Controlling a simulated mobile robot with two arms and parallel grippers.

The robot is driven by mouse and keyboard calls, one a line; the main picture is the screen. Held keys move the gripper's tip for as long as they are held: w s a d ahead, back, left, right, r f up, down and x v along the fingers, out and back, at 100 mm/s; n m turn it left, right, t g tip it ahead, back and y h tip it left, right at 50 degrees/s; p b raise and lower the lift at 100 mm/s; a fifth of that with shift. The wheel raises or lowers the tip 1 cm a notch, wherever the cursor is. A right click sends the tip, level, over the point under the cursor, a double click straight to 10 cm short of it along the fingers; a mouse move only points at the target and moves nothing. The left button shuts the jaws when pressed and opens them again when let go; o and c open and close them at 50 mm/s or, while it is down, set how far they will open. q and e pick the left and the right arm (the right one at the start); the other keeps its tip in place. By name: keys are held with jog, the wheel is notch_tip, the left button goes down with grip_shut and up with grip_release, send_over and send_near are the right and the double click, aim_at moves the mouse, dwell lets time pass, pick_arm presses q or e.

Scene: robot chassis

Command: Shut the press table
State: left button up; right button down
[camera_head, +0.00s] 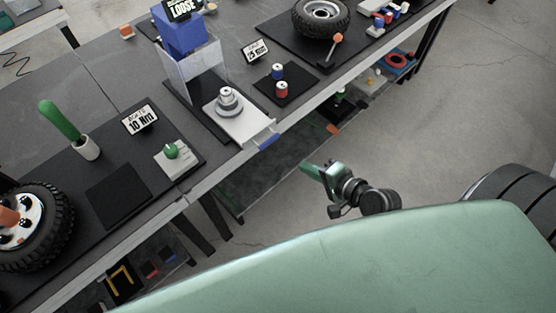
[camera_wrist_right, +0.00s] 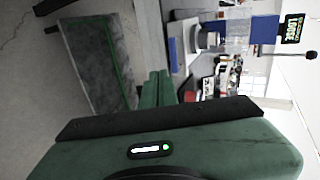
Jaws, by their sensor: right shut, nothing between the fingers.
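The press (camera_head: 182,32) has a blue head and clear side walls on the workbench. Its white press table (camera_head: 238,122) is slid out toward the bench's front edge and carries a stepped grey metal part (camera_head: 229,100). A blue handle (camera_head: 266,141) is on the table's front end. My right gripper (camera_head: 308,168) is shut and empty, off the bench, in front and to the right of the handle, not touching it. In the right wrist view, the shut fingers (camera_wrist_right: 157,88) point toward the bench, with the blue handle (camera_wrist_right: 173,55) and press head (camera_wrist_right: 265,29) beyond. My left gripper is out of view.
A black mat (camera_head: 285,86) with a red and a blue can lies right of the press table. A small block with a green knob (camera_head: 172,151) stands left of it. A lower shelf (camera_head: 270,172) runs under the bench. Open floor (camera_head: 450,110) lies to the right.

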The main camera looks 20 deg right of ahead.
aim_at(233, 111)
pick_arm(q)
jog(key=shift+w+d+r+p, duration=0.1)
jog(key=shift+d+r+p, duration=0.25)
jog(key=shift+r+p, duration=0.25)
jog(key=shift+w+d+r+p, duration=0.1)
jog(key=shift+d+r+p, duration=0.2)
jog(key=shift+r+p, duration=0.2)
pick_arm(e)
jog(key=w+r+x, duration=0.1)
jog(key=r+x, duration=0.1)
jog(key=x, duration=1.1)
jog(key=shift+w+a, duration=0.25)
jog(key=shift+w, duration=0.1)
jog(key=shift+f, duration=0.15)
